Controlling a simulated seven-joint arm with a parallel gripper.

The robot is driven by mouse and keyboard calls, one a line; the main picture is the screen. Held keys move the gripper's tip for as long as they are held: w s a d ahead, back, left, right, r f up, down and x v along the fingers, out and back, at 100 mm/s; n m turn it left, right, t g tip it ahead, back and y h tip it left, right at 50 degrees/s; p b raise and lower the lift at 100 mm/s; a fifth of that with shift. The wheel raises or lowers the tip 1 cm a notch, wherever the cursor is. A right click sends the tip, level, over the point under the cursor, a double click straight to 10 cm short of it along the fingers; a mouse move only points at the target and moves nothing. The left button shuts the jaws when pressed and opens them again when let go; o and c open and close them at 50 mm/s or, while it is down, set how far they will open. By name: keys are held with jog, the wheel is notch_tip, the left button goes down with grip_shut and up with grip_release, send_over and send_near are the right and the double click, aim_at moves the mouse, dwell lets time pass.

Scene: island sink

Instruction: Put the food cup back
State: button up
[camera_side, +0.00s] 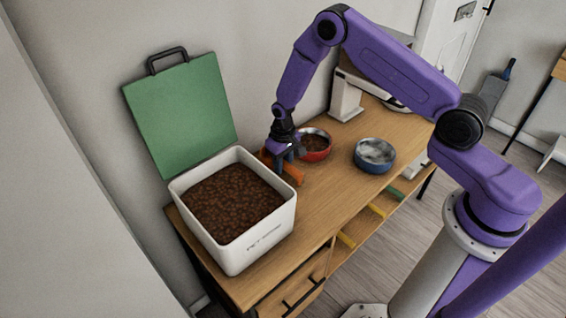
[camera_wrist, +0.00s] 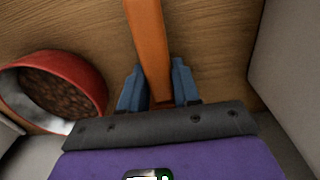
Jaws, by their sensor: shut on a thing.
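My gripper (camera_side: 285,150) is between the white bin and the red bowl. In the wrist view its two blue fingers (camera_wrist: 157,85) are shut on both sides of an orange handle (camera_wrist: 148,35), which I take as part of the food cup. In the side view the orange cup (camera_side: 291,172) is partly hidden behind my gripper, low over the table; I cannot tell whether it touches the wood. The white bin (camera_side: 262,243) stands open, filled with brown kibble. A green panel with a black handle (camera_side: 182,115) stands upright behind it, like its raised lid.
A red bowl (camera_side: 318,155) with kibble is just right of my gripper; in the wrist view it (camera_wrist: 85,80) is at left. A blue bowl (camera_side: 375,167) with pale contents stands farther right. Bare wooden tabletop (camera_side: 332,192) lies in front. The wall is close behind.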

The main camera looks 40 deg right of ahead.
jog(key=shift+f, duration=0.15)
jog(key=o, duration=1)
notch_tip(320, 180, up, 12)
jog(key=s+a+r+n, duration=0.3)
jog(key=s+a+r, duration=0.2)
jog(key=s+r, duration=0.2)
jog(key=s+d+r+n, duration=0.1)
jog(key=s+r+n, duration=0.2)
jog(key=s, duration=0.6)
jog(key=s+d+r+n, duration=0.2)
jog(key=s+r+n, duration=0.1)
jog(key=s, duration=0.6)
jog(key=s+d+r+n, duration=0.1)
jog(key=s+r+n, duration=0.2)
jog(key=s, duration=0.7)
jog(key=shift+s+d+r+n, duration=0.1)
jog(key=shift+d+r+n, duration=0.25)
jog(key=shift+r, duration=0.1)
